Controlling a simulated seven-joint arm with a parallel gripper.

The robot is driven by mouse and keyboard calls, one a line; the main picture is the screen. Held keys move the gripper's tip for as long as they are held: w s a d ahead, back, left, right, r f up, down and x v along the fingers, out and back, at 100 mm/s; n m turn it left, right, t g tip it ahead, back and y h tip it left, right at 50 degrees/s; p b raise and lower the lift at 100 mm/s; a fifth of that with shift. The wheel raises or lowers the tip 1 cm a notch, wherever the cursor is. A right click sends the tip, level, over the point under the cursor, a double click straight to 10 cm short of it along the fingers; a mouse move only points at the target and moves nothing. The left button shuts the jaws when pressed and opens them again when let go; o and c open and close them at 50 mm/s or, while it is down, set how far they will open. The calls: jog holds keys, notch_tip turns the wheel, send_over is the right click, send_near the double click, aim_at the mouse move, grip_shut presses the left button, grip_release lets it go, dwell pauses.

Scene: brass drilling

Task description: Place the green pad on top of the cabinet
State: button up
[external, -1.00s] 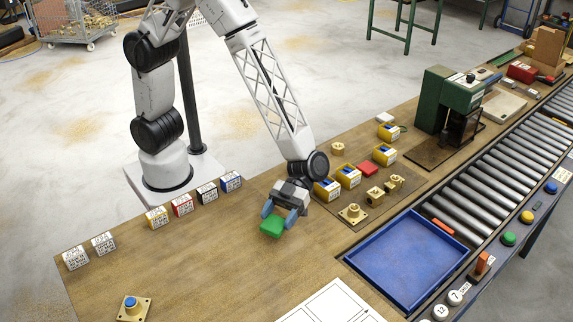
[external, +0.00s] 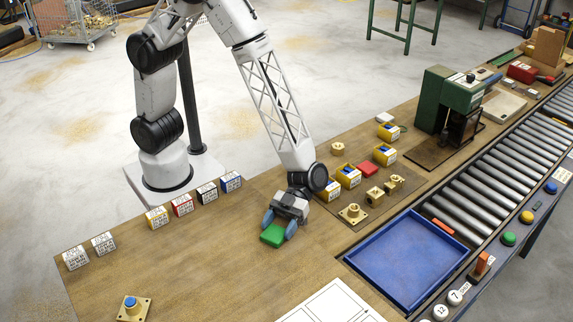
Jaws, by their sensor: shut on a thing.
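The green pad (external: 272,236) is a small bright green block at the front of my gripper (external: 279,224). My gripper has blue fingertips and is shut on the pad, one finger on each side. The pad is low over the wooden table, left of the blue tray; I cannot tell whether it touches the surface. A green box-shaped machine housing (external: 438,97) stands at the back right with a drill-like unit in front. It is the most cabinet-like thing in view, but I cannot be sure it is the cabinet. I see no pad on its top.
Yellow bins (external: 348,176), brass parts (external: 353,212) and a red block (external: 368,167) lie right of my gripper. The blue tray (external: 408,260) and roller conveyor (external: 500,170) are further right. Labelled boxes (external: 181,205) stand left. The table's front left is mostly clear.

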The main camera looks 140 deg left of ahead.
jog(key=o, duration=0.9)
jog(key=shift+f, duration=0.1)
jog(key=shift+o, duration=0.2)
jog(key=shift+r, duration=0.2)
jog(key=v, duration=1.2)
